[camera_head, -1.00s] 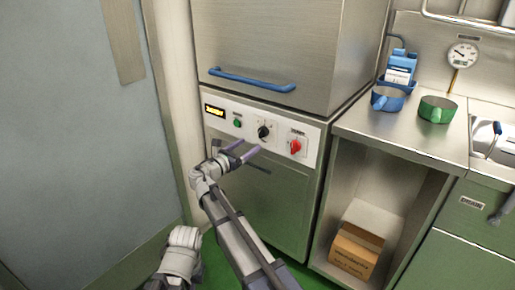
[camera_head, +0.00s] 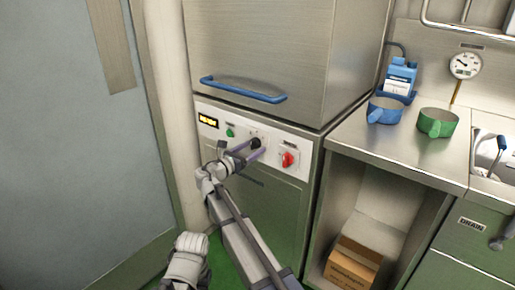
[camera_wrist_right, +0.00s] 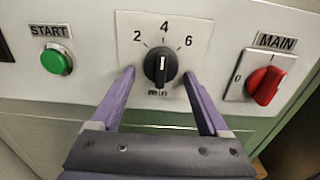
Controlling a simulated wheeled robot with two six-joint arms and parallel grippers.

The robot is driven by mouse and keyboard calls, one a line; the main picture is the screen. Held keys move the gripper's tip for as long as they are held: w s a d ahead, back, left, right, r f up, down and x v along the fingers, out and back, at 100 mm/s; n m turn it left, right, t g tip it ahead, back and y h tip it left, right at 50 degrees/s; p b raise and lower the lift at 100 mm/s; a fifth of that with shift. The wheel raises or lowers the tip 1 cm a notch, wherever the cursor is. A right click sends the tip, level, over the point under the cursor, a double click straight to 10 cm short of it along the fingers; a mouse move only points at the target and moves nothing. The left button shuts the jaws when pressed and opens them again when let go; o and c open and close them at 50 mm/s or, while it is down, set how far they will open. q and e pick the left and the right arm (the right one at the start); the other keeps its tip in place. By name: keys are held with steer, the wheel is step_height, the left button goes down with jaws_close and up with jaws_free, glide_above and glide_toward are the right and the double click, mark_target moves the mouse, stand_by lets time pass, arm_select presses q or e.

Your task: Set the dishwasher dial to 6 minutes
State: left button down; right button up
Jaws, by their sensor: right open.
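The dishwasher dial (camera_wrist_right: 161,65) is a round black knob with a white pointer line on a white plate marked 2, 4 and 6. Its line stands about upright, toward the 4. It also shows in the head view (camera_head: 255,143), partly behind the gripper. My right gripper (camera_wrist_right: 160,82) is open, with one purple finger on each side of the dial's lower part. I cannot tell if the fingers touch it. The same gripper (camera_head: 248,151) shows at the panel in the head view. My left gripper is not clearly in view.
Left of the dial is a green START button (camera_wrist_right: 56,62). Right of it is a red MAIN switch (camera_wrist_right: 267,84). A blue door handle (camera_head: 243,90) runs above the panel. A blue jug (camera_head: 384,110) and a green jug (camera_head: 437,123) stand on the steel counter at right.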

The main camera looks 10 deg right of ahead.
steer(key=shift+a, duration=0.1)
jaws_close()
stand_by(0.5)
